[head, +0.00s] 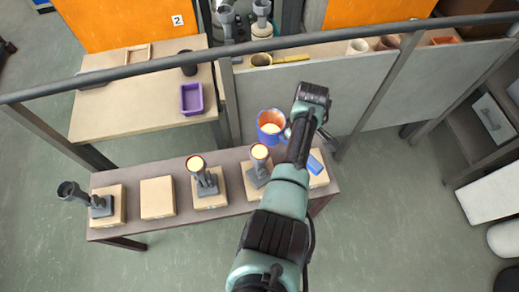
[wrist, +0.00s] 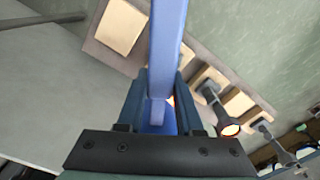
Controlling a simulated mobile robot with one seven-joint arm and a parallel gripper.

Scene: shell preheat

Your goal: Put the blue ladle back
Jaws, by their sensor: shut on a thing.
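The blue ladle (head: 270,124) is held up in front of the grey partition, above the far edge of the bench. Its cup holds a pale, orange-edged filling. Its blue handle runs behind my wrist and reappears at lower right over a pad. In the wrist view the blue handle (wrist: 167,45) passes between the fingers of my gripper (wrist: 158,112), which is shut on it. My fingers are mostly hidden in the head view. The pad (head: 319,179) at the bench's right end is partly covered by my arm and the handle; no stand shows on it.
The narrow bench (head: 235,199) bears a row of pads. Grey holders with glowing cups (head: 259,152) (head: 195,163) stand on two; a dark holder (head: 100,206) stands at left. One pad (head: 158,197) is bare. A railing (head: 225,50) crosses above; a purple tray (head: 191,99) lies behind.

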